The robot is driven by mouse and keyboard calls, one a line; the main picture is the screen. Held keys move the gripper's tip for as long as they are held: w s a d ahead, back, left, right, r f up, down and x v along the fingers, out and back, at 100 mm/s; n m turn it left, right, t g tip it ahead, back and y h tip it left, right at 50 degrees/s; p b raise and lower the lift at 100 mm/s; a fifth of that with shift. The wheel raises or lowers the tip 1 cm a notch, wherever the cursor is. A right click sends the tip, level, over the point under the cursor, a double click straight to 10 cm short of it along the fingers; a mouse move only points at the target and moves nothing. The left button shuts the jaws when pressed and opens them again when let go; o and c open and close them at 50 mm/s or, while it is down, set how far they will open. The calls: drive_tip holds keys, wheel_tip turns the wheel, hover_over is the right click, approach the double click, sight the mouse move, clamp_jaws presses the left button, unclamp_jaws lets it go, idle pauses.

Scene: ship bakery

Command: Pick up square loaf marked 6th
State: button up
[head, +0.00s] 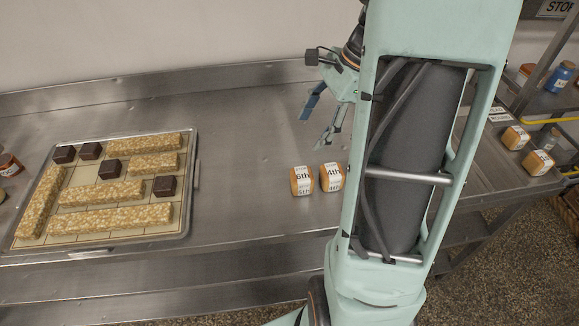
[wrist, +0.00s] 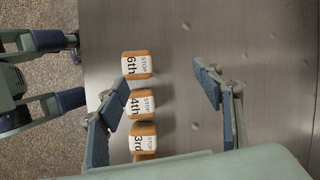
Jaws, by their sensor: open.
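The square loaf marked 6th (head: 302,180) is a small orange-brown block with a white label, standing on the steel counter in the middle of the head view. In the wrist view the 6th loaf (wrist: 137,65) is at the top of a row, beyond the fingertips. The loaf marked 4th (head: 331,177) stands close beside it. In the wrist view the 4th loaf (wrist: 141,104) and a loaf marked 3rd (wrist: 144,141) lie nearer my gripper. My gripper (head: 322,118) is open and empty above the counter, behind the loaves in the head view. Its fingers (wrist: 162,95) are spread wide in the wrist view.
A tray (head: 192,190) with oat-coloured bars and dark cubes lies on the left. More labelled loaves (head: 515,137) stand on the right, near a shelf with jars (head: 560,76). Bare counter (head: 245,150) lies between the tray and the 6th loaf.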

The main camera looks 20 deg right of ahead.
sight(303, 173)
drive_tip(key=s+f, duration=0.1)
drive_tip(key=f, duration=0.1)
drive_tip(key=s+a+f+m, duration=0.1)
drive_tip(key=f, duration=0.1)
drive_tip(key=f+m+g, duration=0.1)
drive_tip(key=f, duration=0.1)
drive_tip(key=shift+s+a+f+y+b, duration=0.15)
drive_tip(key=shift+s+f+y+b, duration=0.15)
drive_tip(key=shift+s+f+b, duration=0.1)
drive_tip(key=shift+x, duration=3.15)
drive_tip(key=shift+s, duration=0.1)
drive_tip(key=c, duration=1.3)
